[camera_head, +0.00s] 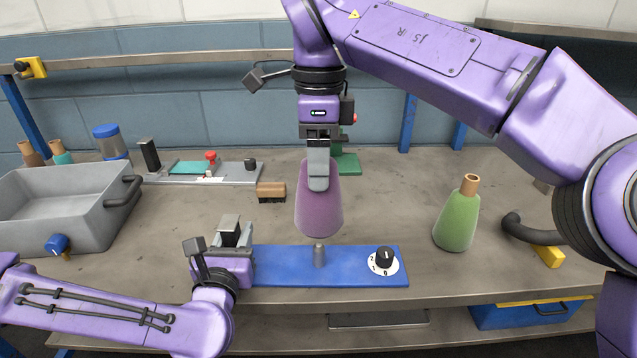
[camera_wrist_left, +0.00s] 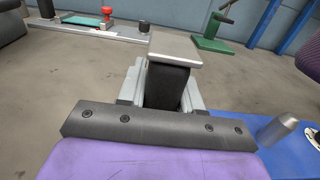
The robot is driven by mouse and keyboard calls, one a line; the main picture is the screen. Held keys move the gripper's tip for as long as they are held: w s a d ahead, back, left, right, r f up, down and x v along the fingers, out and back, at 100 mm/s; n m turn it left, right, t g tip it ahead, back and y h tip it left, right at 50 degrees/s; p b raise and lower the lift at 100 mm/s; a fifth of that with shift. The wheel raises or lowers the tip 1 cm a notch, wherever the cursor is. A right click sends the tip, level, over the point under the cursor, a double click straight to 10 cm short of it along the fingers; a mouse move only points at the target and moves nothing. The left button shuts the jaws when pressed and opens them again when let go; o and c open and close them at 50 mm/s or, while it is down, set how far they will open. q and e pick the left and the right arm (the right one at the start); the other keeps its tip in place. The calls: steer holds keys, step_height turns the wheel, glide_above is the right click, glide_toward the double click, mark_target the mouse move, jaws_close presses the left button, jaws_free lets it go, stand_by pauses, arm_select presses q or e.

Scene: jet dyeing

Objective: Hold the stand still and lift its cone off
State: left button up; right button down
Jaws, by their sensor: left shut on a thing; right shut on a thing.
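The stand is a blue plate (camera_head: 290,280) at the table's front with a grey metal peg (camera_head: 319,256) and a black dial (camera_head: 385,258). The peg also shows in the left wrist view (camera_wrist_left: 277,130). My left gripper (camera_head: 232,240) is shut on a black upright block with a grey top (camera_wrist_left: 172,75) at the plate's left end. My right gripper (camera_head: 318,178) points down, shut on the upper part of the purple cone (camera_head: 319,212). The cone hangs upright, its wide end down, just above the peg in the head view; the peg is uncovered. The cone's top is partly hidden by the fingers.
A green cone (camera_head: 457,222) stands at the right beside a black curved handle (camera_head: 532,230). A grey tub (camera_head: 60,205) is at the left. A brush (camera_head: 271,192) and a grey board with a red-knobbed part (camera_head: 211,160) lie behind. Bare table lies between the plate and the green cone.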

arm_select(q)
steer(key=o, duration=1.1)
steer(key=shift+o, duration=0.2)
